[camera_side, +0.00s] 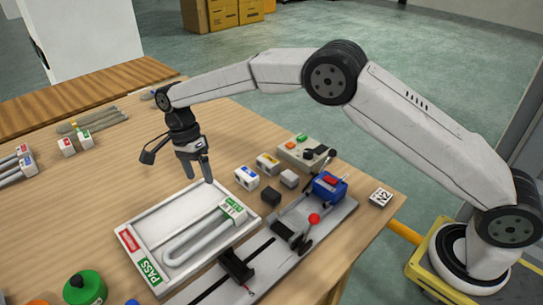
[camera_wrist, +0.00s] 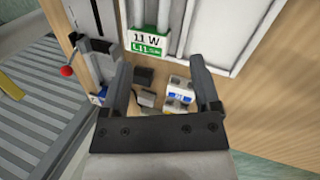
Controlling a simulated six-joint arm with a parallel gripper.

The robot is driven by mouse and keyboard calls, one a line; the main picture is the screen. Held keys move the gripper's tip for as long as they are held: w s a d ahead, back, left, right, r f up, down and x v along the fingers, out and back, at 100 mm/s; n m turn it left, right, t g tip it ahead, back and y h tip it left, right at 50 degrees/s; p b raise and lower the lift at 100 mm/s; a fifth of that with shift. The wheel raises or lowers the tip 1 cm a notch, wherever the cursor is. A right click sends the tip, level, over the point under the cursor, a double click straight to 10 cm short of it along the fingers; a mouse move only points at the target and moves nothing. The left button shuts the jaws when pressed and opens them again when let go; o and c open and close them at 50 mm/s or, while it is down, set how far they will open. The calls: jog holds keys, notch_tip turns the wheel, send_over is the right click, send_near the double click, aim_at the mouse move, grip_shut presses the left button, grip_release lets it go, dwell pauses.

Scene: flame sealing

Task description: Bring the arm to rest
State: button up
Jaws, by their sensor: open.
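My gripper (camera_side: 194,166) hangs over the table beside the back edge of the white tray, its two fingers apart with nothing between them. In the wrist view my gripper (camera_wrist: 160,82) also shows spread fingers, with small blocks on the table below and beyond them. The white tray (camera_side: 139,219) holds a U-shaped glass tube (camera_side: 190,246) with a green-and-white label (camera_side: 232,210). The tray carries red and green PASS labels. In the wrist view the label (camera_wrist: 147,40) reads 11 W.
Labelled tubes (camera_side: 13,168) lie far left.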

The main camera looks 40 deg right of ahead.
jog(key=s+d+r+n+t, duration=0.3)
jog(key=s+d+n, duration=0.55)
jog(key=d, duration=0.45)
jog(key=s+d+f+n+t, duration=0.1)
jog(key=s+d+n, duration=0.2)
jog(key=s, duration=0.5)
jog(key=s+d+n+t, duration=0.2)
jog(key=s+d+n, duration=0.2)
jog(key=s, duration=0.3)
jog(key=shift+s+f, duration=0.4)
